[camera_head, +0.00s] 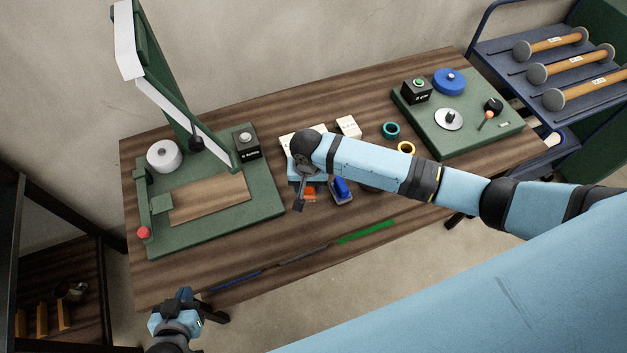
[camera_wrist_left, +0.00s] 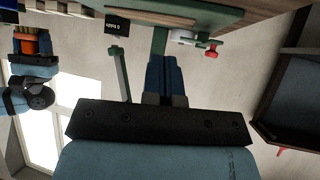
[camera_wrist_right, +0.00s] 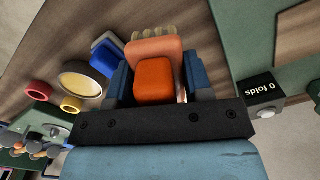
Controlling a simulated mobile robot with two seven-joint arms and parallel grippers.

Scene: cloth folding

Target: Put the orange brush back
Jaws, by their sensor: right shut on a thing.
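The orange brush (camera_wrist_right: 153,82) sits between the fingers of my right gripper (camera_wrist_right: 157,85) in the right wrist view, with a paler orange part and bristles beyond it. In the head view only a small orange patch of the brush (camera_head: 309,194) shows below my right wrist, at the table's middle; the arm hides much of that spot. My right gripper is shut on the brush. Whether the brush touches the table cannot be told. My left gripper (camera_head: 189,301) is off the table's front left edge; its fingers (camera_wrist_left: 166,80) are together and empty.
A blue brush (camera_head: 342,187) lies just right of the orange one. A green folding station (camera_head: 265,204) stands left; another green board (camera_head: 490,131) stands right. Coloured strips (camera_head: 365,232) line the front edge.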

